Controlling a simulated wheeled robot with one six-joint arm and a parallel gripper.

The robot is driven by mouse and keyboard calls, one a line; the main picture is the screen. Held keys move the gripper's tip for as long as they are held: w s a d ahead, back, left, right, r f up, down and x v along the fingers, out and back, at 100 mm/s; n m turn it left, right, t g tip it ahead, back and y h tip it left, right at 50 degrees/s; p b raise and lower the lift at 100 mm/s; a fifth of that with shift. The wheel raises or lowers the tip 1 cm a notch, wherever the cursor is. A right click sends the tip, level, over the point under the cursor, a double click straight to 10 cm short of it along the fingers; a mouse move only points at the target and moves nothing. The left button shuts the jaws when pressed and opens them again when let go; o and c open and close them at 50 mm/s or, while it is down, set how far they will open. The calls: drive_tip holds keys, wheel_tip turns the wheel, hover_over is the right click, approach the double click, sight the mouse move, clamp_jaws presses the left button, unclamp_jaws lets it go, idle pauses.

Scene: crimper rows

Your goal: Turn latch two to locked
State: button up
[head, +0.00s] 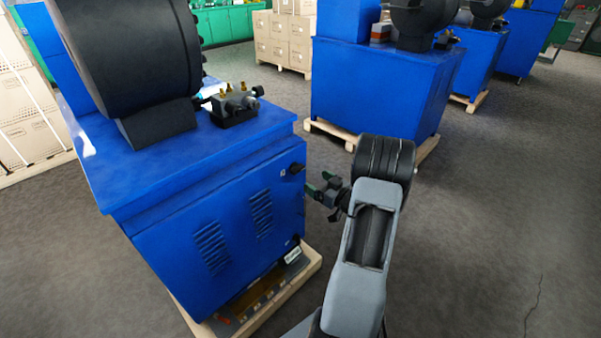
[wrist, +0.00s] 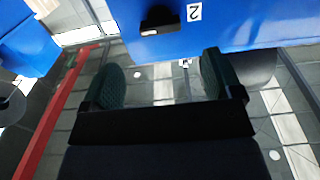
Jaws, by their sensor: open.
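Latch two, a small black knob (wrist: 160,18), sits on the blue cabinet front at the top of the wrist view. A white label marked 2 (wrist: 194,12) is just right of it. In the head view a black latch (head: 297,168) shows near the cabinet's upper right corner, beside a small pale label (head: 283,172). My gripper (head: 318,187) is just right of and slightly below that latch, apart from it. In the wrist view my gripper (wrist: 163,78) is open and empty, its green-padded fingers short of the latch. I cannot tell which way the latch is turned.
The blue cabinet (head: 205,225) stands on a wooden pallet (head: 305,268) and carries a large black drum (head: 130,50) and a small fitting (head: 235,105). Another blue machine (head: 375,95) stands behind. The grey floor (head: 490,210) at right is clear.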

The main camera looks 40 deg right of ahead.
sight(300, 171)
drive_tip(key=w, duration=0.3)
drive_tip(key=w+a, duration=0.1)
drive_tip(key=w, duration=0.4)
drive_tip(key=shift+w+a+b, duration=0.3)
drive_tip(key=shift+c, duration=0.2)
drive_tip(key=c, duration=0.9)
